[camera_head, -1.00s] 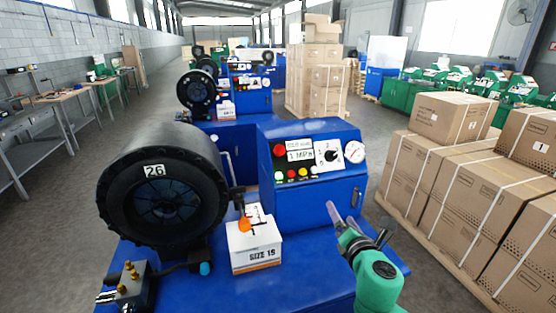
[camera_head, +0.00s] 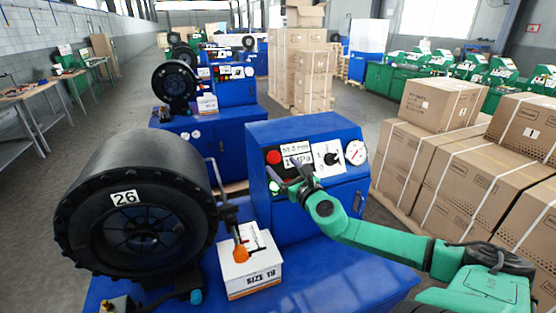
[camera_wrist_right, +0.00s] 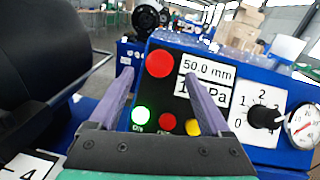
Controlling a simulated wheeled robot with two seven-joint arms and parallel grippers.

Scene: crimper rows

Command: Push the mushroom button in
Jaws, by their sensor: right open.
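The red mushroom button (camera_head: 274,157) is at the upper left of the blue machine's control panel, and it also shows in the right wrist view (camera_wrist_right: 159,63). It looks round and raised. My right gripper (camera_head: 286,174) is open and empty in front of the panel, its purple fingers pointing at it. In the wrist view, the fingertips (camera_wrist_right: 158,77) lie left and right of the button, slightly lower in the picture. I cannot tell how far they are from the panel. In the head view the fingers hide the panel's lower left. My left gripper is not in view.
Below the button are a lit green button (camera_wrist_right: 143,118), a small red one (camera_wrist_right: 167,121) and a yellow one (camera_wrist_right: 192,127). A numbered dial (camera_wrist_right: 262,115) and gauge (camera_wrist_right: 302,124) sit to the right. The black crimper head (camera_head: 140,215) and a white box (camera_head: 250,265) stand left of the panel.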

